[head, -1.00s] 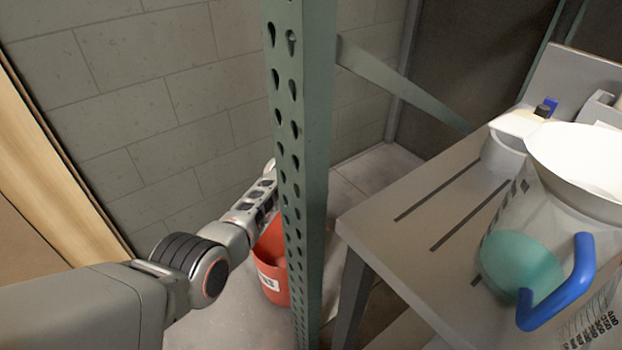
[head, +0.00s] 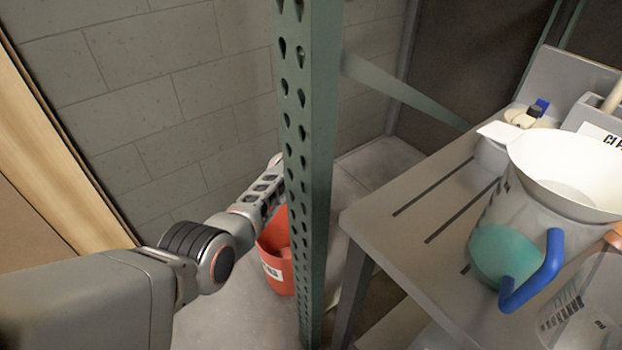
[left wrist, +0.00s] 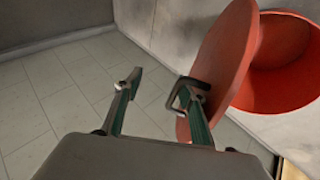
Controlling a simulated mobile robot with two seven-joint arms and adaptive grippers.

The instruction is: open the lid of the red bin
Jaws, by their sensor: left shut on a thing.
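The red bin (head: 272,262) stands on the floor behind the green post in the head view, partly hidden by it. In the left wrist view the open mouth of the bin (left wrist: 280,88) is at the right. Its round red lid (left wrist: 226,48) is swung up, tilted steeply and clear of much of the mouth. A dark handle (left wrist: 178,90) on the lid loops at the right finger of my left gripper (left wrist: 160,82). My right gripper is not in view.
A perforated green post (head: 308,180) stands close beside my left arm. A grey slotted table (head: 385,240) at the right holds a white-rimmed jug (head: 515,215) with a blue handle. A block wall (head: 150,100) is behind. Tiled floor (left wrist: 60,110) is open left of the bin.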

